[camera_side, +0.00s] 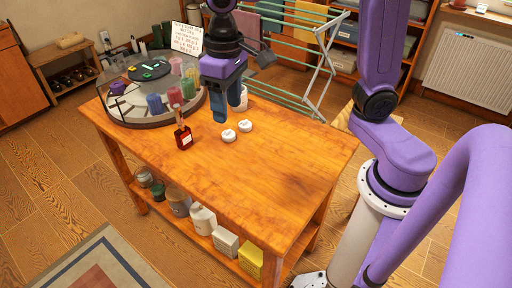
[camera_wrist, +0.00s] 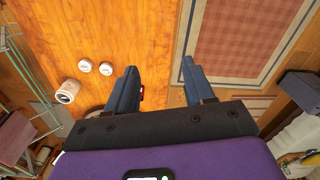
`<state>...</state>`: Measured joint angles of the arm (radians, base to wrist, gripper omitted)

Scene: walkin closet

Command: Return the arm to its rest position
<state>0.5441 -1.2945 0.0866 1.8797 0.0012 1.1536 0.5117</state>
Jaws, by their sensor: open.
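My gripper (camera_side: 221,113) hangs over the far part of the wooden table (camera_side: 270,170), fingers pointing down, in the side view. In the wrist view my gripper (camera_wrist: 160,66) has its two blue fingers spread wide apart, with nothing between them. Two small white round pieces (camera_side: 229,135) (camera_side: 245,126) lie on the table just right of the fingers. A dark red bottle (camera_side: 183,138) stands to the left of the fingers. In the wrist view it is mostly hidden behind the left finger.
A white container (camera_side: 242,99) stands behind my gripper. A green drying rack (camera_side: 285,59) is behind the table. The table's near right part is clear.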

